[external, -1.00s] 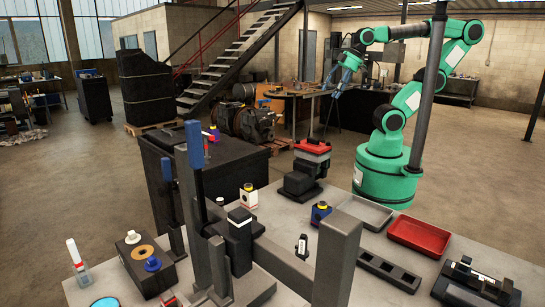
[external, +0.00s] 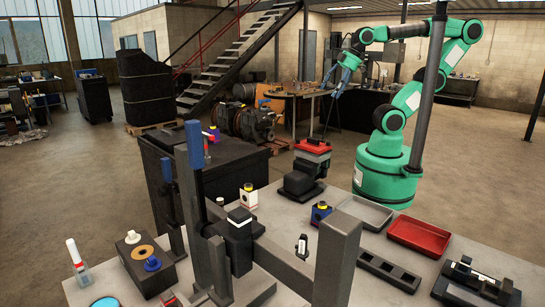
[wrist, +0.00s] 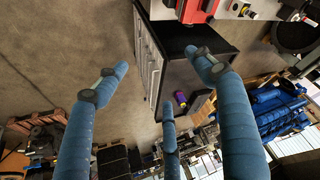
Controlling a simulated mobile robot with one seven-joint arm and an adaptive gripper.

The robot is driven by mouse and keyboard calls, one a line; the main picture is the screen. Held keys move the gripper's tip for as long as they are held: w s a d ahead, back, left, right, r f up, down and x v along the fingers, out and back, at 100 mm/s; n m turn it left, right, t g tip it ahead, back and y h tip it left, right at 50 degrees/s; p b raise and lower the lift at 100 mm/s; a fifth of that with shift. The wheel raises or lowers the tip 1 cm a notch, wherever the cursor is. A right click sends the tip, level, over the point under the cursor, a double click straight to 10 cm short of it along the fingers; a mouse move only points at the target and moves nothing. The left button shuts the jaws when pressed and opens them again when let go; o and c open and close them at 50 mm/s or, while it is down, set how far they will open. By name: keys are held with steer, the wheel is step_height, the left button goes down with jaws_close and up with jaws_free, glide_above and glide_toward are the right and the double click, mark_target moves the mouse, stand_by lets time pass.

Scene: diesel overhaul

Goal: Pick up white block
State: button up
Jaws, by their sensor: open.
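A small white-topped block (external: 240,216) sits on the black fixture near the middle front of the workbench in the external view. A white box-like piece with a dark cap (external: 248,198) stands just behind it; I cannot tell for sure which is the white block. My gripper (external: 328,122) is high behind the bench's far edge, well apart from both. In the wrist view my gripper (wrist: 163,76) has its blue fingers spread, with nothing between them. Small white pieces (wrist: 237,8) show at the top edge of that view, too cut off to identify.
A red-topped black vise (external: 312,150) stands at the bench's far edge near my gripper. Grey posts (external: 338,262) rise at the front. A red tray (external: 420,236) and a grey tray (external: 366,212) lie to the right. A black cabinet (external: 205,165) stands behind the bench.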

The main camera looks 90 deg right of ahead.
steer(key=w+a+n+y, duration=0.1)
steer(key=w+a, duration=0.2)
steer(key=w, duration=0.3)
steer(key=w+a+n, duration=0.1)
steer(key=w+a, duration=0.2)
steer(key=w, duration=0.2)
steer(key=n+g+y, duration=0.2)
steer(key=n, duration=0.5)
glide_above(252, 187)
steer(key=s+d, duration=0.2)
steer(key=d, duration=0.2)
step_height(252, 187, down, 26)
steer(key=shift+a+r, duration=0.15)
steer(key=shift+r, duration=0.05)
steer(key=shift+s, duration=0.1)
steer(key=shift+b+x, duration=0.4)
steer(key=shift+x, duration=3.85)
steer(key=shift+s+f, duration=0.15)
